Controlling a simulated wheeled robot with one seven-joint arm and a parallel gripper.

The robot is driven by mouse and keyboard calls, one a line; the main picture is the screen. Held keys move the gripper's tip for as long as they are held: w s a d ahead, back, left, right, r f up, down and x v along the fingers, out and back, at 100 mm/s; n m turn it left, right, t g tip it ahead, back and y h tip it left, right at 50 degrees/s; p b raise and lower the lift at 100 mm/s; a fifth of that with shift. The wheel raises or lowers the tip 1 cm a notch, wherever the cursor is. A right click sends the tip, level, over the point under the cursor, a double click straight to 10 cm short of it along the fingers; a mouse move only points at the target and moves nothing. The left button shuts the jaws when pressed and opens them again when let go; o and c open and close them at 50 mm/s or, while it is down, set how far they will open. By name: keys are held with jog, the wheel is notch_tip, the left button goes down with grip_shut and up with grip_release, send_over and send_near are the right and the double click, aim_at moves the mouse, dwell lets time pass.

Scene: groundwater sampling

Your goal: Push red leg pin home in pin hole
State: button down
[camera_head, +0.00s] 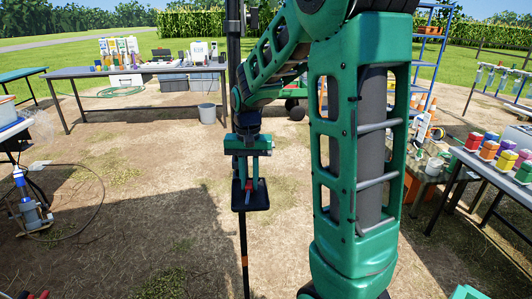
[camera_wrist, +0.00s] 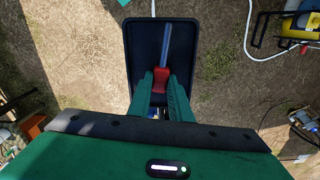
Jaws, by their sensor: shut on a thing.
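My gripper (camera_wrist: 162,88) is shut on the red leg pin (camera_wrist: 162,75) in the wrist view. Its red grip sits between the green fingers, and a blue-grey shaft extends from it toward the far end of a dark tray (camera_wrist: 136,50). The pin is over or in this tray; I cannot tell whether it touches the bottom. In the head view my gripper (camera_head: 250,182) points down at the tray (camera_head: 262,203), with a bit of red between the fingers. I cannot make out the pin hole in either view.
A dark upright pole (camera_head: 244,240) runs down beside the tray. A table with coloured-lid jars (camera_head: 488,150) is at the right. Open dirt ground lies around the tray.

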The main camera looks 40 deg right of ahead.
jog(key=shift+r, duration=3.1)
jog(key=shift+s, duration=0.1)
